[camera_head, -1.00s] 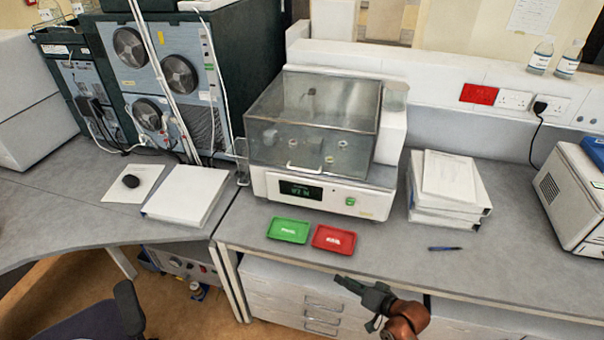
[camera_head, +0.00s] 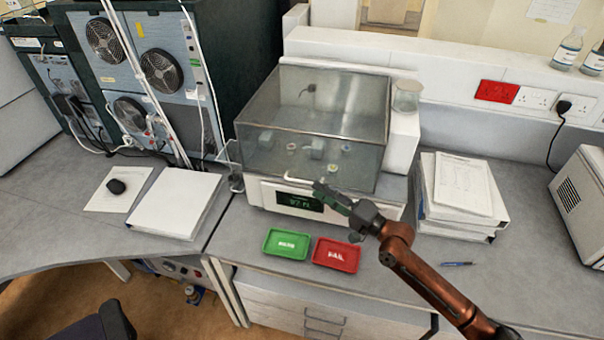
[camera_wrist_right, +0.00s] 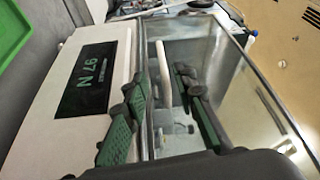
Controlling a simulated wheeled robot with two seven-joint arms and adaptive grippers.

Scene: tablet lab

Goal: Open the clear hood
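The clear hood (camera_head: 318,105) is a see-through box, lowered over the white tester (camera_head: 270,192). Its white handle (camera_head: 290,179) is on the lower front edge. My right gripper (camera_head: 322,188) is at the front of the hood, at the right end of the handle, and partly hides it. In the right wrist view, the handle (camera_wrist_right: 163,62) lies between the two green-padded fingers of the open gripper (camera_wrist_right: 159,80), with gaps visible on both sides. The hood's pane (camera_wrist_right: 222,80) fills the right of that view. My left gripper is out of view.
A green tray (camera_head: 286,244) and a red tray (camera_head: 337,254) lie on the bench in front of the tester. A binder stack (camera_head: 460,195) and a pen (camera_head: 457,264) are to the right. A clear jar (camera_head: 406,95) stands beside the hood.

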